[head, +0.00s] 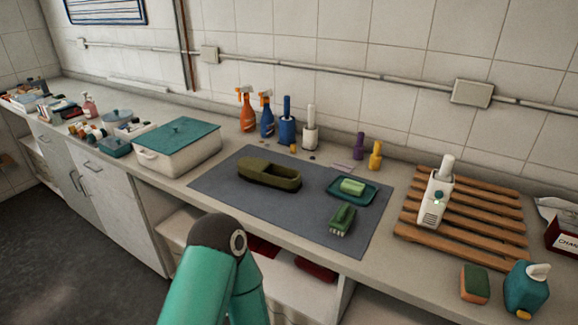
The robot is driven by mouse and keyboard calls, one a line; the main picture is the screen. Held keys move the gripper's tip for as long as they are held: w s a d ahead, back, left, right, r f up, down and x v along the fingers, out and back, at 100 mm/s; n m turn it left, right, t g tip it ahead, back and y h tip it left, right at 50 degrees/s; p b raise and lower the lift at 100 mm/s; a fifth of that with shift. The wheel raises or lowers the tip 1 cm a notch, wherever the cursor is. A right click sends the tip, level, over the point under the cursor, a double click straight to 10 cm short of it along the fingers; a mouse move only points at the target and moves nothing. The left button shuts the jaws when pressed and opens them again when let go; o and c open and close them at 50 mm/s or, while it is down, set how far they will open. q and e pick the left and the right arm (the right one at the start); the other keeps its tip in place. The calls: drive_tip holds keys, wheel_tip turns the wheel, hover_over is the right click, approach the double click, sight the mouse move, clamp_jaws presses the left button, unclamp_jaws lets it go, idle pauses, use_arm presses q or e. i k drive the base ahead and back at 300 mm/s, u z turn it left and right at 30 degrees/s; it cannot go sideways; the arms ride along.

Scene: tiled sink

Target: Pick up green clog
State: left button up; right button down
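The green clog (269,175) is an olive, shoe-shaped thing with an open top. It lies on the dark grey mat (225,190) on the counter, toward the mat's back left. Nothing touches it from above. Neither of my grippers shows in the head view. Part of one of my arms, teal with a dark joint, rises at the bottom, in front of the counter and apart from the clog.
A green brush (342,219) and a teal tray (372,194) holding a light green block (352,187) are right of the clog. Spray bottles (247,110) stand behind the mat. A lidded white box (155,158) is left; a wooden rack (490,237) is right.

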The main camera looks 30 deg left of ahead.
sight(260, 172)
drive_tip(key=u, duration=1.25)
drive_tip(key=k, duration=0.55)
drive_tip(key=u, duration=0.45)
drive_tip(key=i, duration=1.35)
